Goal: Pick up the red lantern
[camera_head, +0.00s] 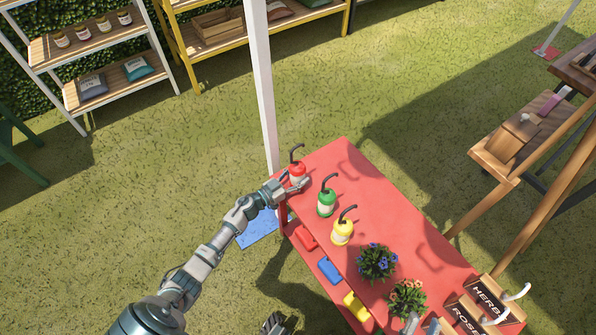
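The red lantern (298,169), with a dark curved handle on top, stands upright at the far left corner of the red table (381,189). My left arm reaches in from the lower left. My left gripper (295,187) is at the near side of the red lantern, its fingers against or very close to the lower body and partly covering it. I cannot tell whether the fingers are closed on it.
A green lantern (327,203) and a yellow lantern (342,232) stand on the table, nearer. Flower plants (376,262) and labelled wooden boxes (487,297) follow. A white post (262,80) rises beside the red lantern's corner. Coloured items lie on a lower shelf.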

